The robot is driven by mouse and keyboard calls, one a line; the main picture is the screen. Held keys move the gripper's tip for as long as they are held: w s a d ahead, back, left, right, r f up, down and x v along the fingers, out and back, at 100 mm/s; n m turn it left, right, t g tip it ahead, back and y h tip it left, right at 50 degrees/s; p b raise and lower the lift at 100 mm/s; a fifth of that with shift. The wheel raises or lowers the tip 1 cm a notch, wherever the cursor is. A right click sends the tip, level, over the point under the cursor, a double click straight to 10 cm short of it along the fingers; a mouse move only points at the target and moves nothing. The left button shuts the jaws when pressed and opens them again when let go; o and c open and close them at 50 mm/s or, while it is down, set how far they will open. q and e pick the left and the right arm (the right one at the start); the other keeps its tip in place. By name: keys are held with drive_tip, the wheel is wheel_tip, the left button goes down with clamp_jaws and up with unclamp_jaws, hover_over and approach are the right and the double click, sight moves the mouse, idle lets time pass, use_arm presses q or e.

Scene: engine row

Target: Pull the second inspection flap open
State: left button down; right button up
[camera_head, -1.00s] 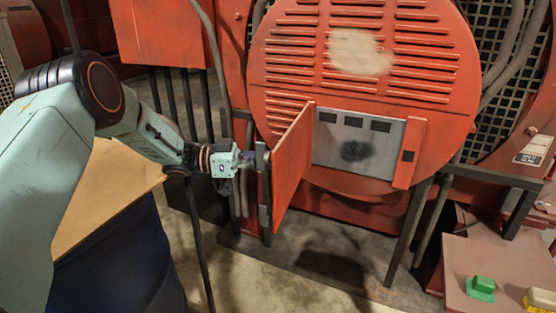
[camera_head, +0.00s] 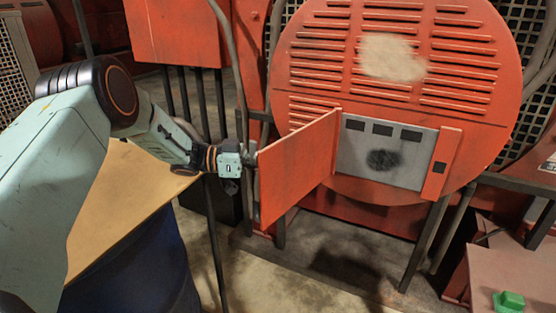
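The red inspection flap (camera_head: 300,165) stands swung out toward me from the round red engine cover (camera_head: 450,80). Behind it the grey opening panel (camera_head: 400,176) shows, with several dark slots and a dark smudge. My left gripper (camera_head: 250,160) is at the flap's free left edge. Its fingers are small and partly hidden by the flap and wrist, so I cannot tell whether they are closed on the edge. My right gripper is not in view.
A tan board (camera_head: 135,190) on a dark blue drum (camera_head: 145,265) stands below my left arm. A red box (camera_head: 180,30) on dark legs is at upper left. A pinkish bench with a green block (camera_head: 508,301) is at lower right. Bare floor (camera_head: 285,285) lies below the flap.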

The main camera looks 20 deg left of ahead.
use_arm(q)
drive_tip(key=shift+r, duration=0.4)
drive_tip(key=c, duration=1.4)
unclamp_jaws()
drive_tip(key=shift+w, duration=0.15)
drive_tip(key=v, duration=0.7)
drive_tip(key=shift+s+a+f, duration=0.3)
drive_tip(key=shift+s+f, duration=0.05)
drive_tip(key=shift+s, duration=0.05)
